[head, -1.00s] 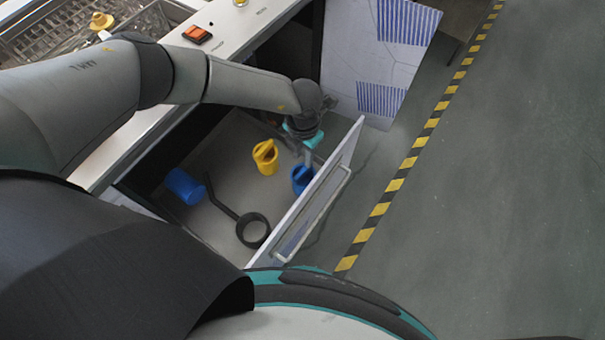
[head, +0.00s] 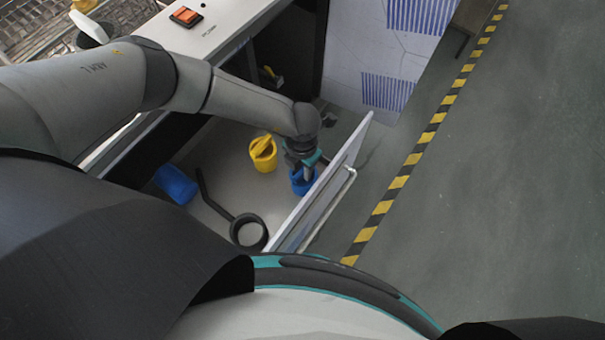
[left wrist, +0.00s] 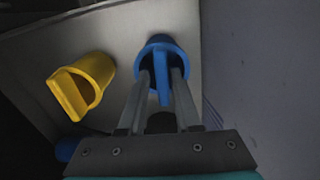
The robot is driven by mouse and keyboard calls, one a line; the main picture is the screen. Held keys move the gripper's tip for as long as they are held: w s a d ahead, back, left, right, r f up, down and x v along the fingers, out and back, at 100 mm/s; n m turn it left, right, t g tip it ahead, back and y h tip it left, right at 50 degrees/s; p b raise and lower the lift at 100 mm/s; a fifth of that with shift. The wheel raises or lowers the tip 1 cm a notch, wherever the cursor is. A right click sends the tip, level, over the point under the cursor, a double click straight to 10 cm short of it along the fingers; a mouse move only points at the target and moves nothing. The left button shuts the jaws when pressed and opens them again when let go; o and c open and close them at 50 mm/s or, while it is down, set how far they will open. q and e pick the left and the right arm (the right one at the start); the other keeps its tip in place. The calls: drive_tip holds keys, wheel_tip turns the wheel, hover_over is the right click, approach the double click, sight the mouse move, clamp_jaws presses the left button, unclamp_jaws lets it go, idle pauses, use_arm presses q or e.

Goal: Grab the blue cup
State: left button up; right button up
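A blue cup (head: 301,186) stands in the open drawer, close to the drawer's front panel. It also shows in the left wrist view (left wrist: 181,46), with a blue bar running across its mouth. My left gripper (head: 307,173) is over this cup, pointing down. In the left wrist view its two fingers (left wrist: 163,75) are apart, one on each side of the blue bar, with a gap visible. I cannot tell whether they touch the cup. A second blue object (head: 176,185), perhaps another cup, lies at the drawer's left. My right gripper is not in view.
A yellow cup (head: 264,158) stands left of the blue cup. A black ring with a long handle (head: 248,231) lies on the drawer floor. The drawer's front panel (head: 325,185) rises close to the right of my gripper. Open floor lies further right.

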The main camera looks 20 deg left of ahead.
use_arm(q)
drive_tip(key=shift+f, duration=0.35)
clamp_jaws()
idle(1.0)
